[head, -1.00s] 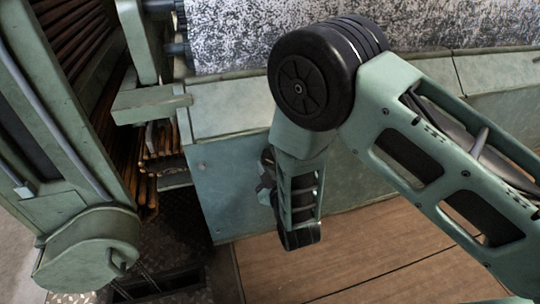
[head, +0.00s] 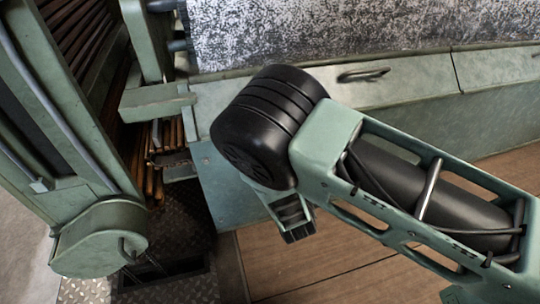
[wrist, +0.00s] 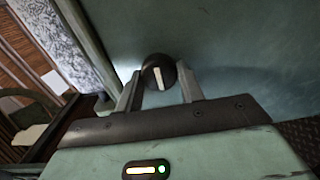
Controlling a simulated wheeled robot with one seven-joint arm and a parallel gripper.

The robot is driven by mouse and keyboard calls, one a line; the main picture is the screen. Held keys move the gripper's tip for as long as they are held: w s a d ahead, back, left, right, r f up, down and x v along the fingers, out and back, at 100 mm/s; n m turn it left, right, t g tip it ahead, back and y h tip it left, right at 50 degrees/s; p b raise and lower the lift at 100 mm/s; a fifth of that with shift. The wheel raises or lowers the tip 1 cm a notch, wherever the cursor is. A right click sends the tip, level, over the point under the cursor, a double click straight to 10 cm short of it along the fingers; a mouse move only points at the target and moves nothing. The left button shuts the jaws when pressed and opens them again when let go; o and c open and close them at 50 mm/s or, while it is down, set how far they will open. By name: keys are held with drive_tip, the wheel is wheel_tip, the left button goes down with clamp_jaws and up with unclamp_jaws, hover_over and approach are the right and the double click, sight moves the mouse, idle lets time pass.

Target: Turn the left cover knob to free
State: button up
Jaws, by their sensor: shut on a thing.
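The cover knob (wrist: 152,74) is round and black with a pale bar across its face. In the wrist view the bar stands near upright, slightly tilted. The knob sits on the flat green cover panel (wrist: 235,40). My gripper (wrist: 159,82) has one finger on each side of the knob and is shut on it. In the head view the knob and my fingers are hidden behind my arm. The green panel (head: 222,190) shows there to the left of my arm. I cannot tell from the mark whether the knob is at free.
A speckled grey roller (head: 350,35) lies behind a green ledge (head: 420,85) with a dark handle (head: 363,74). A green machine frame (head: 100,235) stands at left, beside brown rods and a chain. Wooden floorboards (head: 290,270) lie in front of the panel.

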idle(0.4)
drive_tip(key=shift+f, duration=0.1)
drive_tip(key=o, duration=1)
drive_tip(key=shift+c, duration=0.2)
drive_tip(key=shift+s, duration=0.1)
drive_tip(key=p+v, duration=0.4)
drive_tip(key=v, duration=1.3)
drive_tip(key=shift+s, duration=0.1)
